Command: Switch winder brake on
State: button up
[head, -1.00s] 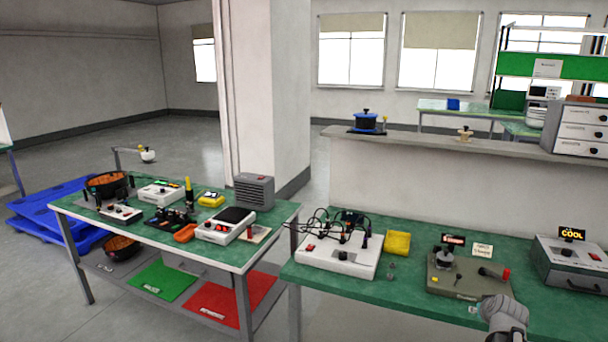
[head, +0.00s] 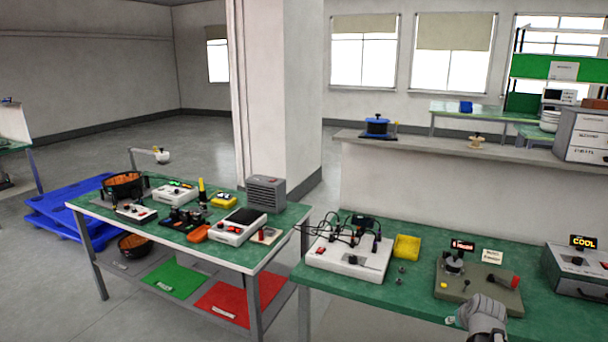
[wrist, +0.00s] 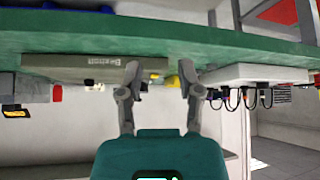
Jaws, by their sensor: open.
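The winder (head: 487,301) is a grey-olive box on the right green bench. It carries a dark round spindle part (head: 454,262), a red-ended lever (head: 508,281), a small upright toggle lever (head: 466,287) and a yellow button (head: 444,285). I cannot read which of these is the brake or its state. My gripper (head: 455,318) is at the bench's front edge, just in front of the winder. In the wrist view, which looks upside down, my gripper (wrist: 159,78) is open with nothing between its fingers; the winder's labelled front side (wrist: 75,68) is beyond the left finger.
A white unit with black cables (head: 345,262) and a yellow tray (head: 407,247) stand left of the winder. Small metal parts (head: 401,269) lie between. A grey box with a "COOL" display (head: 577,262) stands to the right. Bare bench top lies left of my gripper.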

jog(key=s+a+r+g+p, duration=0.1)
jog(key=s+a+g+p, duration=0.1)
jog(key=a, duration=0.7)
jog(key=s+a+r+n+g+p, duration=0.1)
jog(key=s+a+g+p, duration=0.2)
jog(key=s+a, duration=0.2)
jog(key=s+a+r+g+y+p, duration=0.1)
jog(key=s+a+r+g+p, duration=0.1)
jog(key=a, duration=1)
jog(key=shift+s+a+n+g, duration=0.3)
jog(key=shift+s+a, duration=0.05)
jog(key=shift+s, duration=0.45)
